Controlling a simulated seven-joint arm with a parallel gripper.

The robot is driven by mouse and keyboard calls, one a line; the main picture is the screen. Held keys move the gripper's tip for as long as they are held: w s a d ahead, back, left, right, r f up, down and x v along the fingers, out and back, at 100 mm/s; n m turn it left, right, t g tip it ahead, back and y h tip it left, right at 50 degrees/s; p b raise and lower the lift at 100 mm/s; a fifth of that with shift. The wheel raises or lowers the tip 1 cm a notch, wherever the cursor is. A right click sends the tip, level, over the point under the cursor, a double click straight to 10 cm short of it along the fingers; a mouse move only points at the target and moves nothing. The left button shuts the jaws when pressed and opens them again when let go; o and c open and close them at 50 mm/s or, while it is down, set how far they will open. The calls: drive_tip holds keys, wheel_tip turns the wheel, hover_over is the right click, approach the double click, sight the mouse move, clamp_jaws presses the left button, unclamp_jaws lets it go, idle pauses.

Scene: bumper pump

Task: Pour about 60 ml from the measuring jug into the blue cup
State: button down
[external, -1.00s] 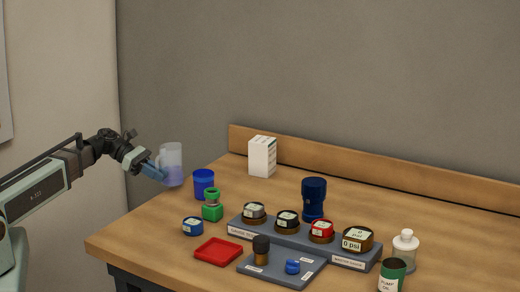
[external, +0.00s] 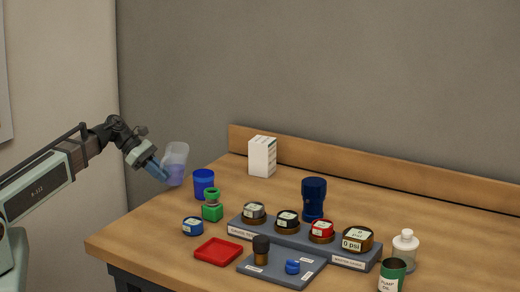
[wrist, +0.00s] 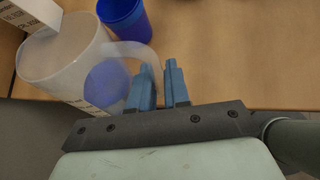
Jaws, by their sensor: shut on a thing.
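The measuring jug (external: 176,157) is clear and holds a bluish-purple liquid. In the external view it is in the air, tilted with its top to the right, left of the blue cup. My gripper (external: 162,173) is shut on the jug's handle. In the wrist view the jug (wrist: 62,60) fills the left side, and its handle meets my gripper's blue fingers (wrist: 162,85). The blue cup (external: 204,187) stands upright near the bench's left edge, and in the wrist view the cup (wrist: 124,16) is just beyond the jug.
A green fitting (external: 212,206), a blue ring gauge (external: 193,226) and a red tray (external: 218,251) sit in front of the cup. A white box (external: 262,156) stands behind it. A gauge rack (external: 287,238) and a dark blue vessel (external: 313,199) are to the right.

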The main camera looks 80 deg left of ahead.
sight(162, 159)
drive_tip(key=shift+w+d+r+g+y, duration=0.15)
drive_tip(key=shift+w+d+g+y, duration=0.35)
drive_tip(key=shift+g+y, duration=0.4)
drive_tip(key=shift+w+d+r+g+y, duration=0.2)
drive_tip(key=shift+r+g+y, duration=0.1)
drive_tip(key=shift+r+g, duration=0.1)
drive_tip(key=shift+w+d+r+g+y, duration=0.2)
drive_tip(key=shift+r+g+y, duration=0.1)
drive_tip(key=shift+r, duration=0.05)
drive_tip(key=shift+r+m+g+y, duration=0.15)
drive_tip(key=shift+m+g+y, duration=0.15)
drive_tip(key=shift+g+y, duration=0.35)
drive_tip(key=shift+s+r+g+y, duration=0.1)
drive_tip(key=shift+r+g+y, duration=0.3)
drive_tip(key=shift+g+y, duration=0.3)
drive_tip(key=shift+f+g+y, duration=0.15)
drive_tip(key=shift+g+y, duration=0.1)
drive_tip(key=shift+y, duration=0.3)
drive_tip(key=shift+r+g+y, duration=0.4)
drive_tip(key=shift+y, duration=0.2)
drive_tip(key=shift+w+d+r+g+y, duration=0.25)
drive_tip(key=shift+w+r+g+y, duration=0.15)
drive_tip(key=shift+y, duration=0.3)
idle(1.2)
